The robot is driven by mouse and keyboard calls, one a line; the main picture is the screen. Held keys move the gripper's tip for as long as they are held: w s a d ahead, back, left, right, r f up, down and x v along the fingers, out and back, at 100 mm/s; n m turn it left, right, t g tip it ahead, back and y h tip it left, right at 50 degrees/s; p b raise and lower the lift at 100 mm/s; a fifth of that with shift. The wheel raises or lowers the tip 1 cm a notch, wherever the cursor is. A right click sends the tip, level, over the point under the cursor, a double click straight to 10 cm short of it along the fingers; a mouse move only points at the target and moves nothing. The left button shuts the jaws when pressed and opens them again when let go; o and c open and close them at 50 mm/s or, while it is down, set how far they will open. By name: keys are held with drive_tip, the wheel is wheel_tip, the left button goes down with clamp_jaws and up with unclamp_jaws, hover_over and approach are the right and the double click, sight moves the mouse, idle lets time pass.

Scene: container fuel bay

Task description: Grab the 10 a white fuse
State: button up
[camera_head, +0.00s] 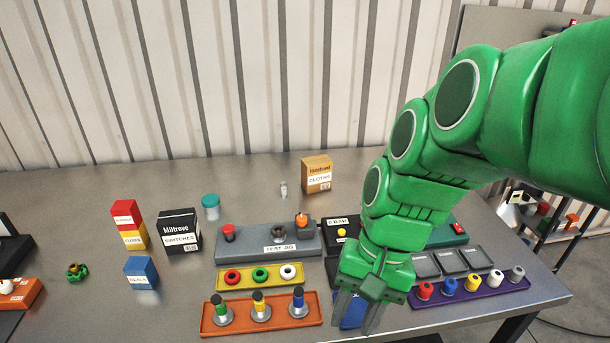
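No label reading 10 A is legible, so I cannot tell which thing is the white 10 A fuse. A white ring-shaped piece (288,271) sits at the right end of the yellow tray (256,285). A white round piece (6,286) sits on an orange block at the far left. My gripper (355,318) points down at the front of the table, fingers apart. A blue thing (350,312) shows between them; I cannot tell whether they touch it.
An orange tray (270,328) with several posts lies left of my gripper. Behind are a grey test jig (262,237), a black box (340,226) and grey pads (450,261). Cartons (181,232) stand at the left. The table (100,195) is clear at the back left.

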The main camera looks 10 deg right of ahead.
drive_tip(key=w+d+m+t+y, duration=0.2)
drive_tip(key=w+m+y, duration=0.2)
drive_tip(key=w+m, duration=0.4)
drive_tip(key=w+d+m+t+y, duration=0.35)
drive_tip(key=w+m, duration=0.25)
drive_tip(key=w, duration=0.3)
drive_tip(key=w+d+m+t+y, duration=0.2)
drive_tip(key=w+d+m+t, duration=0.1)
drive_tip(key=w+d+m, duration=0.3)
drive_tip(key=shift+n+h, duration=0.25)
drive_tip(key=shift+n, duration=0.05)
drive_tip(key=f, duration=1)
drive_tip(key=s+f, duration=0.1)
drive_tip(key=f, duration=0.4)
drive_tip(key=shift+d, duration=0.2)
drive_tip(key=shift+f, duration=0.6)
drive_tip(key=shift+w+a+f, duration=0.1)
drive_tip(key=shift+a+f, duration=0.05)
drive_tip(key=shift+a, duration=0.05)
drive_tip(key=shift+g, duration=0.25)
drive_tip(key=shift+f+x, duration=0.15)
drive_tip(key=shift+x, duration=1.7)
drive_tip(key=shift+f+x, duration=0.15)
drive_tip(key=shift+x, duration=1.65)
drive_tip(key=shift+d, duration=0.1)
